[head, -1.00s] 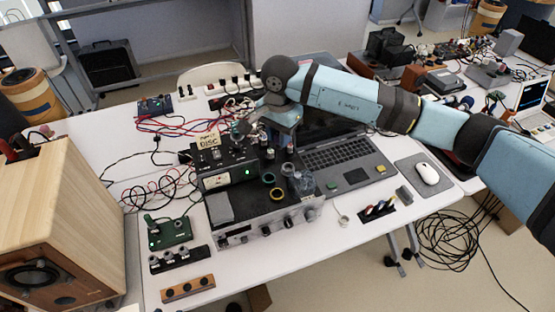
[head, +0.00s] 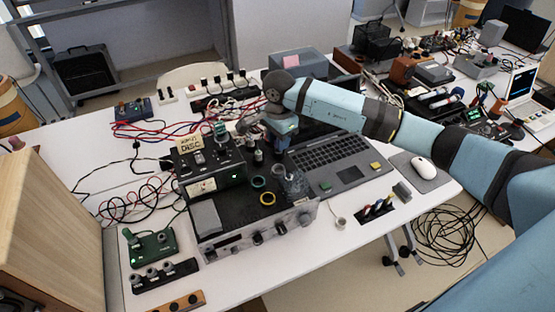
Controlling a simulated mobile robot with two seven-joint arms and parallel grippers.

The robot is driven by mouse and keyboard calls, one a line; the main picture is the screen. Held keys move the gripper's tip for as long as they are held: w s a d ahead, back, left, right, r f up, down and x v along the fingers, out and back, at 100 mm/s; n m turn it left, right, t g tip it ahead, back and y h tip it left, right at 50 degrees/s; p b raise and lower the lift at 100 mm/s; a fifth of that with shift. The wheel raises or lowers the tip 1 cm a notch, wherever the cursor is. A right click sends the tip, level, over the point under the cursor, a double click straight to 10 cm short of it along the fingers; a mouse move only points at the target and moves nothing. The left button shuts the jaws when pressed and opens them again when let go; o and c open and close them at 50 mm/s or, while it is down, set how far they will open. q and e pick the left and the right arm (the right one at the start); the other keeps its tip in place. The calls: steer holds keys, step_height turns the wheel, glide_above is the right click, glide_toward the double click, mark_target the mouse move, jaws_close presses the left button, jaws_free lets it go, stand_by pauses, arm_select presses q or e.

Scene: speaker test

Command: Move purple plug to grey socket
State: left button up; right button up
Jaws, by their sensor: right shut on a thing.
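My right gripper (head: 250,124) reaches in from the right, low over the back of the black amplifier (head: 235,242), beside the small black box (head: 192,165) labelled DISC. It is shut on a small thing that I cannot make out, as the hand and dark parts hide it. I cannot pick out the purple plug for certain. A black strip with several grey round sockets (head: 152,274) lies at the front left of the table; I cannot tell whether one of these is the grey socket meant. My left gripper is not in view.
A laptop (head: 345,165) stands right of the amplifier, with a mouse (head: 424,169) further right. A green board (head: 150,247) and a wooden speaker (head: 45,230) are at the left. Red and blue cables (head: 160,128) lie behind. A small rack of coloured plugs (head: 378,209) sits at the front right.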

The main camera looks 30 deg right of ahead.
step_height(320, 180, down, 3)
steer(key=shift+f, duration=1.15)
step_height(320, 180, down, 3)
steer(key=shift+f+p, duration=0.2)
steer(key=shift+p, duration=0.25)
steer(key=shift+f+b, duration=0.35)
steer(key=shift+b, duration=0.05)
steer(key=o, duration=0.9)
steer(key=shift+r, duration=0.15)
